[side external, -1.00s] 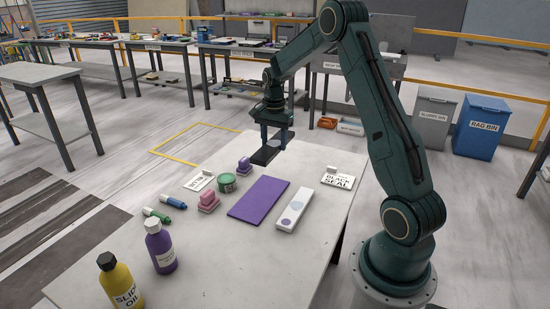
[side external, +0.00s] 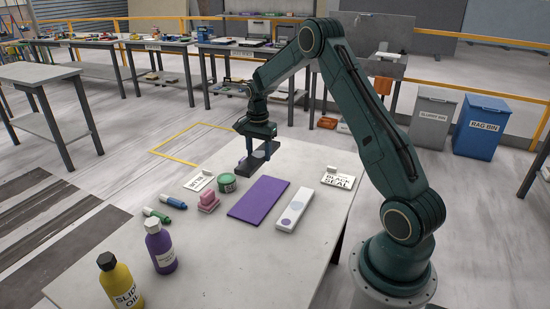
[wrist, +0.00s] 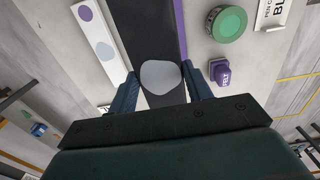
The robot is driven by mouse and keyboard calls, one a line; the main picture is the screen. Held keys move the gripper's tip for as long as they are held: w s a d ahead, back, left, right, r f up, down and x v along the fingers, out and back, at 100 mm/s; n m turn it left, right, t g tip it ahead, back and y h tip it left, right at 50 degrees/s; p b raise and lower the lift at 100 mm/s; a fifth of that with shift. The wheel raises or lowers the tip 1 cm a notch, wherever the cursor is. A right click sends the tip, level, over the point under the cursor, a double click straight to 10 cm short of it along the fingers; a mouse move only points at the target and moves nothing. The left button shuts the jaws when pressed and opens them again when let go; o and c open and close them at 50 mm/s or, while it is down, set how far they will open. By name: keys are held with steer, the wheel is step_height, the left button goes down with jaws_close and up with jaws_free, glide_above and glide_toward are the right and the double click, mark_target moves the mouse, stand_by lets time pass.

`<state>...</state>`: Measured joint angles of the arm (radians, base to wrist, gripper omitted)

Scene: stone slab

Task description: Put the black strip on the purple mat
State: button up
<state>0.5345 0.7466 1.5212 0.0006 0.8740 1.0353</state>
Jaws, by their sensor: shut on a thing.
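The black strip (side external: 247,163) is held flat between the fingers of my gripper (side external: 259,146), above the slab behind the purple mat (side external: 258,199). In the wrist view the strip (wrist: 145,35) runs away from my gripper (wrist: 163,82), with a pale grey oval spot on it between the fingers. The purple mat lies flat and bare on the slab in the side view. In the wrist view only a thin edge of the mat (wrist: 180,30) shows beside the strip, which hides the rest.
A white strip with round spots (side external: 295,211) lies right of the mat. A purple stamp-like block (wrist: 220,72) is near my gripper. Bottles (side external: 161,248) stand at front left.

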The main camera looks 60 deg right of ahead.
mark_target(259, 155)
step_height(259, 155, down, 15)
steer(key=shift+f, duration=0.2)
stand_by(0.7)
steer(key=shift+f, duration=0.1)
steer(key=o, duration=1.3)
step_height(259, 155, up, 12)
steer(key=shift+r, duration=0.1)
stand_by(0.5)
